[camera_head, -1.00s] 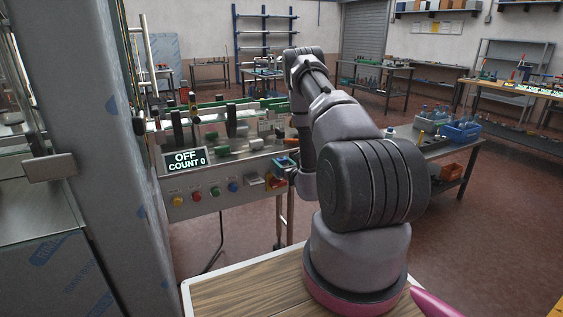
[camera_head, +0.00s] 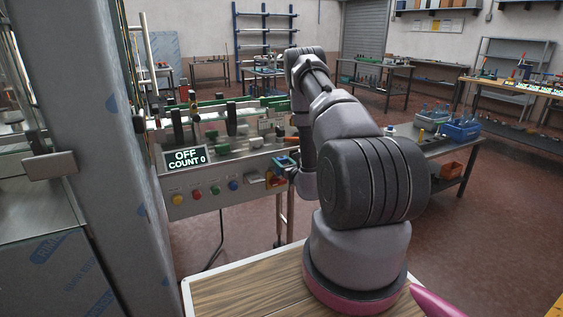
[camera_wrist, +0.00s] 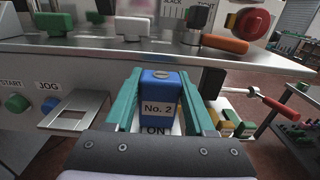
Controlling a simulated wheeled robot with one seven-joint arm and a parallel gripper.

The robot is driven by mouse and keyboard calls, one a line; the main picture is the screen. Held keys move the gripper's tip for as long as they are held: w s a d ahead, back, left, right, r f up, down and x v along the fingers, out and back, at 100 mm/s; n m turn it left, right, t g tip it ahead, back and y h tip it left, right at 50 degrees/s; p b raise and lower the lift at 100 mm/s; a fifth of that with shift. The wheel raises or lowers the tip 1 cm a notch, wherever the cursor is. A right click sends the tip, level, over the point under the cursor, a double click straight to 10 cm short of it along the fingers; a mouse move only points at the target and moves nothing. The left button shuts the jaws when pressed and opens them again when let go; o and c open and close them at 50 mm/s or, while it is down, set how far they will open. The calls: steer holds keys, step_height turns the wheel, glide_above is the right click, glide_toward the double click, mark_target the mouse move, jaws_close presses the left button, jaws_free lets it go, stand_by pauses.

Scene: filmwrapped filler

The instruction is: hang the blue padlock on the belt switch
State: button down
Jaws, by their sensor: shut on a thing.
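The blue padlock (camera_wrist: 159,100), labelled "No. 2", stands upright between the teal fingers of my gripper (camera_wrist: 157,103) in the wrist view. The fingers are shut on its sides. Its shackle cannot be made out. A white plate with "ON" shows just below the padlock. In the head view my gripper (camera_head: 285,164) is at the right end of the conveyor's front panel, close to the red and yellow belt switch (camera_head: 275,180). The padlock and fingers hide most of the switch in the wrist view, so contact cannot be told.
A bent metal plate (camera_wrist: 74,111) juts out left of the padlock, beside the START and JOG buttons. A red-handled tool (camera_wrist: 275,106) and yellow and green blocks are at the right. The panel's metal ledge (camera_wrist: 120,46) runs above. The display (camera_head: 187,159) reads OFF, COUNT 0.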

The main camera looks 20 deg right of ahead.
steer(key=shift+f, duration=0.1)
steer(key=shift+c, duration=0.8)
jaws_free()
steer(key=shift+s, duration=0.1)
